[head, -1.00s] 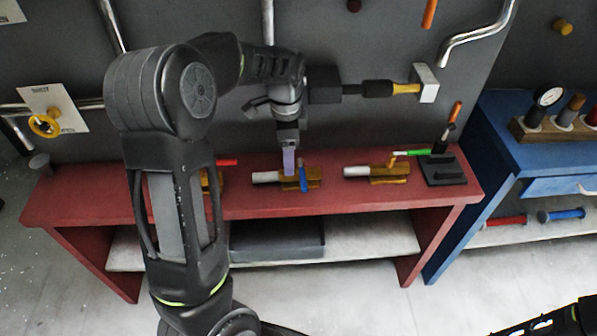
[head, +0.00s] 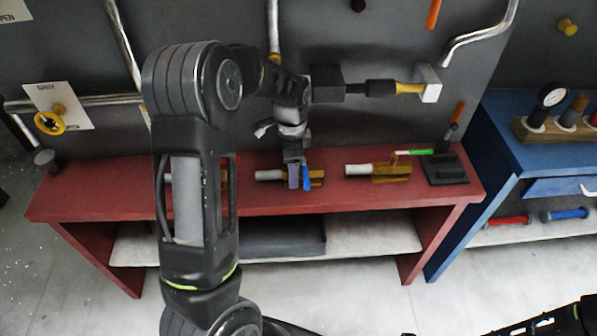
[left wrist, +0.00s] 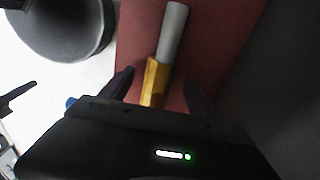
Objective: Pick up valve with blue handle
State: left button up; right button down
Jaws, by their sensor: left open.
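The valve with the blue handle (head: 306,177) lies on the red table (head: 262,203), with a brass body and a white pipe end pointing left. My left gripper (head: 299,176) is over this valve, its fingers pointing down. In the left wrist view the valve's brass body (left wrist: 155,82) and pale pipe end (left wrist: 173,30) lie between the two open fingers (left wrist: 160,88); a bit of blue shows at the left finger. I cannot tell whether the fingers touch the valve. Part of a dark arm at the lower right of the head view (head: 560,322) is mine; its fingertips are not clear.
A valve with a green handle (head: 378,172) lies to the right, near a black stand (head: 446,170). Another valve at the left is mostly hidden behind my arm. A blue table (head: 520,160) stands at the right.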

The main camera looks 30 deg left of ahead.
pick_arm(q)
jog(key=shift+f, duration=0.9)
grip_shut()
dwell(0.4)
jog(key=shift+r, duration=0.1)
